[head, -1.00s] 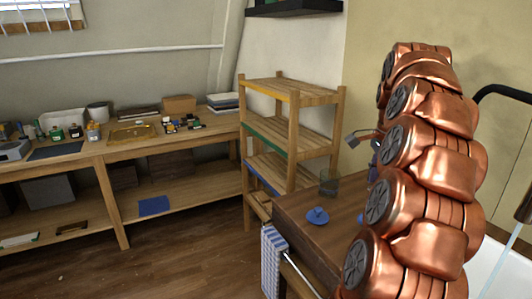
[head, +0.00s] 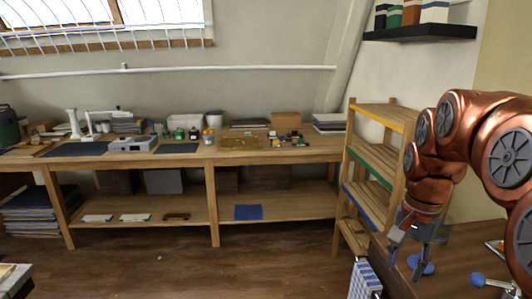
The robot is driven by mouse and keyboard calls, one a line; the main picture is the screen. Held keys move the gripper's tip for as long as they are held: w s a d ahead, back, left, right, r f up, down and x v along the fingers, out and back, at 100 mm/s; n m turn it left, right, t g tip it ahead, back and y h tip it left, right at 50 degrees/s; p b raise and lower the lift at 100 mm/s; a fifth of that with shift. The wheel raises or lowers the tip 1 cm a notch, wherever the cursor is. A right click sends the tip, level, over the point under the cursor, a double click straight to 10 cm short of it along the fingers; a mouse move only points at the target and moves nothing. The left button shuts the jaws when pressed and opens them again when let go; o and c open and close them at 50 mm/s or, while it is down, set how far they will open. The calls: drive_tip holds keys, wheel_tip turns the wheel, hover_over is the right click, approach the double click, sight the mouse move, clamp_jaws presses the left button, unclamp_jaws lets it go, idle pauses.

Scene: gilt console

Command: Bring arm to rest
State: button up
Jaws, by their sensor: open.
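My copper-coloured arm (head: 450,135) is bent at the right side of the head view. My gripper (head: 408,254) hangs from its end, pointing down, with its fingers apart and nothing seen between them. It shows in front of the brown table top (head: 460,262) at the lower right. A blue saucer-like thing (head: 424,266) lies on that table just right of the fingers, partly hidden by one of them. I cannot tell whether the fingers touch it.
A wooden shelf rack (head: 378,155) stands close behind the arm. A long workbench (head: 330,152) with several containers runs along the back wall. A checked cloth (head: 362,282) hangs at the table's left side. The wooden floor (head: 180,266) is open at the middle.

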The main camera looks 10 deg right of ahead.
drive_tip(key=s+a+f+n+g, duration=0.1)
drive_tip(key=s+a+f+n, duration=0.4)
drive_tip(key=s+a, duration=0.3)
drive_tip(key=s+a+f+n+p, duration=0.1)
drive_tip(key=s+a+f+n, duration=0.4)
drive_tip(key=s+a, duration=0.3)
drive_tip(key=shift+s+a+f+n+g+p, duration=0.35)
drive_tip(key=shift+s+n, duration=0.35)
drive_tip(key=shift+s, duration=0.4)
drive_tip(key=shift+d, duration=0.15)
